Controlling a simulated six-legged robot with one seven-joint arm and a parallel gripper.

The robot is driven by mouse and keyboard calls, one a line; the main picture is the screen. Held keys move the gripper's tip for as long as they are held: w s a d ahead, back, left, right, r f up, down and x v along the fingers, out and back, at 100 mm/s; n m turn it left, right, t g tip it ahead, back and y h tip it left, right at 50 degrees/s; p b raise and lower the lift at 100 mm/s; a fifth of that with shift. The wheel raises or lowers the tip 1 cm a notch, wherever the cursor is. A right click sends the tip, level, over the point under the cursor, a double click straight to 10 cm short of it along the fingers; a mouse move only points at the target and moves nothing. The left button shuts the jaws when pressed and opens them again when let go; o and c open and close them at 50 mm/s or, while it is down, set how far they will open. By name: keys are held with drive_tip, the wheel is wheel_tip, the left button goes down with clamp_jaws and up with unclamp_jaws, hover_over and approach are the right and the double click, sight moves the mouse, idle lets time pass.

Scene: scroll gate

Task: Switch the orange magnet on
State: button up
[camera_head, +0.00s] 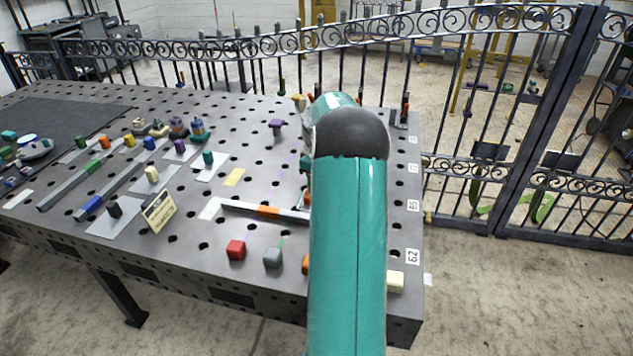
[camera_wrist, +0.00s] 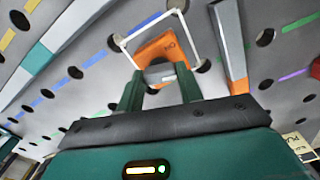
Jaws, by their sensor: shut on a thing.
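The orange magnet (camera_wrist: 152,49) shows in the wrist view as an orange block on the grey table, with small dark lettering on its top and a thin white outline around it. A grey part on it lies between my fingertips. My gripper (camera_wrist: 160,78) has its two dark green fingers at the near side of the magnet and is shut on it, the exact contact partly hidden. In the head view my teal arm covers the gripper. Bits of orange show beside the arm, but I cannot tell which is this magnet.
A grey bar with an orange band (camera_head: 268,211) lies left of my arm; its orange end also shows in the wrist view (camera_wrist: 238,88). A red block (camera_head: 236,249), a grey block (camera_head: 272,257) and a small sign (camera_head: 160,211) stand nearby. A scroll gate (camera_head: 520,120) is beyond the table.

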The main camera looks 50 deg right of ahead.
drive_tip(key=shift+n, duration=1.6)
drive_tip(key=o, duration=1)
wheel_tip(320, 180, up, 14)
drive_tip(key=shift+f, duration=0.1)
